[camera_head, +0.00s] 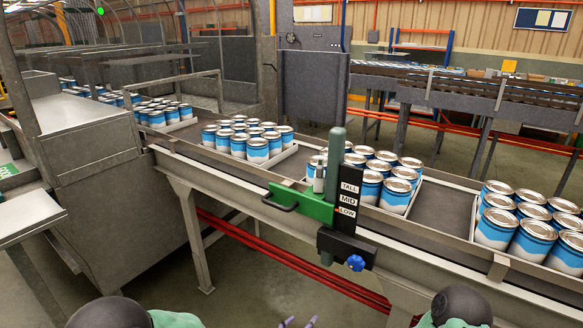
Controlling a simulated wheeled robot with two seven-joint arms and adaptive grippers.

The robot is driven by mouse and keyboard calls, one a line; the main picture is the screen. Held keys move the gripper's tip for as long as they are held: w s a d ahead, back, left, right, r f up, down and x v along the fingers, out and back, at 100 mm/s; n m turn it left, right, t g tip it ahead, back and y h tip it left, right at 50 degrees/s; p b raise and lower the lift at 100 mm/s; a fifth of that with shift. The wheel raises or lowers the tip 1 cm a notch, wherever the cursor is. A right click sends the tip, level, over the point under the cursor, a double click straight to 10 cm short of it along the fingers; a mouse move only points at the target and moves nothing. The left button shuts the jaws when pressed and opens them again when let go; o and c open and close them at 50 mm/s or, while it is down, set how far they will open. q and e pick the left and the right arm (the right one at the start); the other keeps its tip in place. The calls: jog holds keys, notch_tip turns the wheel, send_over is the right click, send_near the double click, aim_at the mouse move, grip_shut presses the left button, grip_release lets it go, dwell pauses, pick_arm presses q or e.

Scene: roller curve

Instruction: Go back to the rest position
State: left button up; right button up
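Parts of my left arm (110,312) and my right arm (462,306) show at the bottom edge. Two small greyish gripper tips (298,322) show at the bottom centre, apart from each other; I cannot tell which arm they belong to. They are empty as far as they show and well below the conveyor (240,190). Most of both grippers is out of frame. A green bracket (305,205) with a black handle stands at the conveyor's near rail. Its black scale reads TALL, MID, LOW (348,199), and a blue knob (355,263) sits below.
Trays of blue-and-white cans (257,150) stand along the conveyor, with more cans at the right (530,235). A grey machine housing (110,190) is at the left. Red rails (290,262) run beneath the conveyor. Open floor shows in front of it.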

pick_arm(q)
jog(key=s+a+f+m+g+y+p, duration=0.15)
jog(key=s+a+f+m+g, duration=0.3)
jog(key=f, duration=0.55)
jog(key=s+a+f+m+g, duration=0.2)
jog(key=s+f+m, duration=0.1)
jog(key=s+f, duration=0.1)
jog(key=s+a+f+m+g+p, duration=0.1)
jog(key=s+a+f+m+g, duration=0.1)
jog(key=s, duration=0.5)
jog(key=s+a+f+m+g, duration=0.2)
jog(key=s+a+f+m, duration=0.2)
jog(key=s+f+m, duration=0.1)
jog(key=shift+s+a+f+m+y+p, duration=0.3)
jog(key=shift+s+f+y, duration=0.2)
jog(key=shift+s, duration=0.2)
